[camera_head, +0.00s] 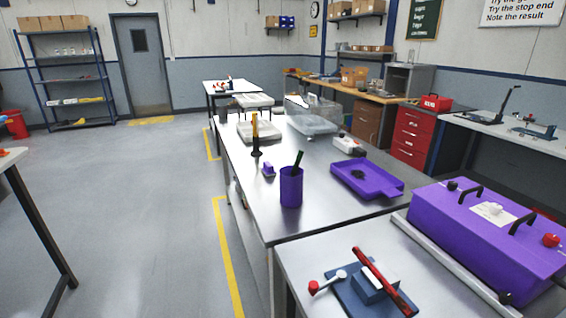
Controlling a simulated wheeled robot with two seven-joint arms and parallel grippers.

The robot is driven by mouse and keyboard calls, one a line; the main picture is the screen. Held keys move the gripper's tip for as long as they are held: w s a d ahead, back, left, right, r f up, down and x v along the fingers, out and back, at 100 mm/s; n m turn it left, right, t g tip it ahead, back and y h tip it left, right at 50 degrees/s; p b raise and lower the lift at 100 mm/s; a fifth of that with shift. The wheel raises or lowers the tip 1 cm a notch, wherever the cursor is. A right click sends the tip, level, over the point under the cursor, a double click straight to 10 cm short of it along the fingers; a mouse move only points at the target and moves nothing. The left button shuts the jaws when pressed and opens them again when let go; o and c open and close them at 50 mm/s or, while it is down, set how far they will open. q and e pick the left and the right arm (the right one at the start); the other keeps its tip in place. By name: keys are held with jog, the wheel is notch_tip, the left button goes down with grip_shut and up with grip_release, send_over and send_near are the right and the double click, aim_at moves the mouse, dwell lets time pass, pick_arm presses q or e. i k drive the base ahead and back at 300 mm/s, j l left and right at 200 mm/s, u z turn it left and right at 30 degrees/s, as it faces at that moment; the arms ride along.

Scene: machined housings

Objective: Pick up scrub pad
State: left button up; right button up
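I cannot make out a scrub pad for certain. A small dark piece (358,174) lies in the shallow purple tray (385,192) on the metal bench, too small to identify. A small purple block (268,169) sits on the bench left of the tray. A purple cup (291,188) stands between them, nearer to me, with a dark green handled item (298,162) upright in it. Neither of my grippers shows in this view.
The metal bench (262,215) runs away from me. A large purple lidded box (487,242) and a blue fixture with a red bar (372,283) stand at the near right. A yellow-and-black upright tool (255,135) stands farther back. The left floor (130,210) is mostly open.

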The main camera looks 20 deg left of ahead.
aim_at(268, 170)
jog(key=i+j+z, duration=0.25)
jog(key=j, duration=0.35)
jog(key=i+j+z, duration=0.25)
jog(key=j, duration=0.35)
jog(key=j+z, duration=0.3)
jog(key=j, duration=0.35)
jog(key=j+z, duration=0.25)
jog(key=j, duration=0.45)
jog(key=j+z, duration=0.25)
jog(key=j, duration=0.4)
jog(key=j+z, duration=0.25)
jog(key=j, duration=0.45)
jog(key=k+j+z, duration=0.25)
jog(key=j, duration=0.4)
jog(key=k+j+z, duration=0.15)
jog(key=j+z, duration=0.15)
jog(key=j, duration=0.35)
